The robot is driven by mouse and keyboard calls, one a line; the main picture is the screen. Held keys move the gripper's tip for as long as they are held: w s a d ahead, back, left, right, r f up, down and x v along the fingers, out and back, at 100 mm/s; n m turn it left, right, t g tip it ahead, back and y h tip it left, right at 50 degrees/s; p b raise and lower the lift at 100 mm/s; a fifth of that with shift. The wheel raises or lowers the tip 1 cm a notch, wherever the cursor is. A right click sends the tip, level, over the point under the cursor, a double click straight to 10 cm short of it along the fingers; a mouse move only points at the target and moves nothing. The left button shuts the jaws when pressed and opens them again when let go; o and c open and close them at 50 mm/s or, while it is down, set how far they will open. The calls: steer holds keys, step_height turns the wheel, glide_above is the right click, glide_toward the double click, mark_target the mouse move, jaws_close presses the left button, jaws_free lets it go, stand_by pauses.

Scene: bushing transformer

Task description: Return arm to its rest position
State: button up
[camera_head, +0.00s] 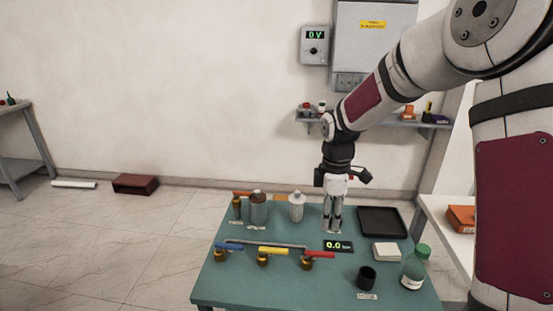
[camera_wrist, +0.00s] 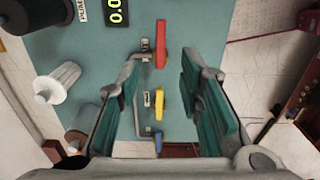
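My gripper (camera_head: 333,226) points down over the back middle of the green table (camera_head: 225,293), between the white ribbed bushing (camera_head: 296,206) and the black tray (camera_head: 382,222). In the wrist view my gripper (camera_wrist: 165,110) has its two green-padded fingers wide apart. Nothing is held between them; valves with red, yellow and blue handles show beyond the gap. The arm reaches out from the right side of the head view, bent downward at the wrist.
Red (camera_head: 319,254), yellow (camera_head: 271,251) and blue (camera_head: 235,246) valve handles line the table's front left. A display (camera_head: 338,246), white block (camera_head: 386,252), black cup (camera_head: 366,277) and green-capped bottle (camera_head: 414,267) stand right. A wall shelf (camera_head: 380,120) is behind the arm.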

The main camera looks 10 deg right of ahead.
steer(key=s+r+m+t, duration=0.1)
steer(key=s+r+m, duration=0.2)
steer(key=s+r, duration=0.4)
steer(key=s+a+r+m+t, duration=0.1)
steer(key=s+r+m, duration=0.4)
steer(key=s, duration=0.5)
steer(key=s+a+r+m+t, duration=0.2)
steer(key=s+r+m, duration=0.3)
steer(key=s, duration=0.5)
steer(key=shift+s+m+t, duration=0.25)
steer(key=shift+m+t, duration=0.35)
steer(key=shift+m, duration=0.5)
